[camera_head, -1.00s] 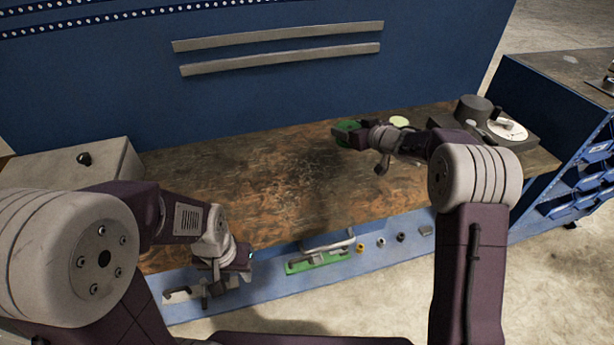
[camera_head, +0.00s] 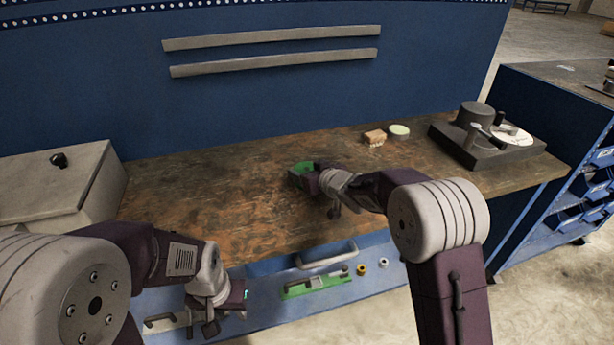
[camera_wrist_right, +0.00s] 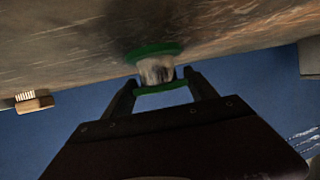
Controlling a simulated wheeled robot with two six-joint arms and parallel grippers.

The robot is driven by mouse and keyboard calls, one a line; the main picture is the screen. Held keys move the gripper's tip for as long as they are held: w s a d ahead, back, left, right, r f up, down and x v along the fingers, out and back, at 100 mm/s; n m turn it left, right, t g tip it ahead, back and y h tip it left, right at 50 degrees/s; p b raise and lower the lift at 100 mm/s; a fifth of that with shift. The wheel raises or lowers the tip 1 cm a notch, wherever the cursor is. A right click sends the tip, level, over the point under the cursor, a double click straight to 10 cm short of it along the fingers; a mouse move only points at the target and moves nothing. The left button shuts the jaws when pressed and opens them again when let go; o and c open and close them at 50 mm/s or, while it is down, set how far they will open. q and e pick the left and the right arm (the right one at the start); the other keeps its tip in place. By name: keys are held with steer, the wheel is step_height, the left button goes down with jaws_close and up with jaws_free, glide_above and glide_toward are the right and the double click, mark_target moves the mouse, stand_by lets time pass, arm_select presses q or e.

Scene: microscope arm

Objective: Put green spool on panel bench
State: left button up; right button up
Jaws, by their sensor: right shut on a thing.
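The green spool (camera_head: 300,170) is in my right gripper (camera_head: 306,178), over the middle of the panel bench's worn brown top (camera_head: 215,175). In the right wrist view, the spool (camera_wrist_right: 156,68) has green flanges and a pale core, and sits between the two dark fingers of the right gripper (camera_wrist_right: 160,86). The bench surface (camera_wrist_right: 70,62) is close to the spool's outer flange; I cannot tell whether they touch. My left gripper (camera_head: 215,312) hangs at the bench's front edge, and its fingers are too unclear to judge.
A brush (camera_head: 374,138) and a round pale green item (camera_head: 399,131) lie at the back right, near a dark device (camera_head: 475,140). A grey box (camera_head: 60,180) stands at the left. A green-based tool (camera_head: 315,285) is on the blue front ledge. The bench's left-centre is clear.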

steer(key=shift+r, duration=0.1)
steer(key=o, duration=1.4)
steer(key=shift+f, duration=0.2)
steer(key=shift+r, duration=0.3)
steer(key=p+v, duration=0.2)
steer(key=v, duration=1)
steer(key=shift+d+f, duration=0.1)
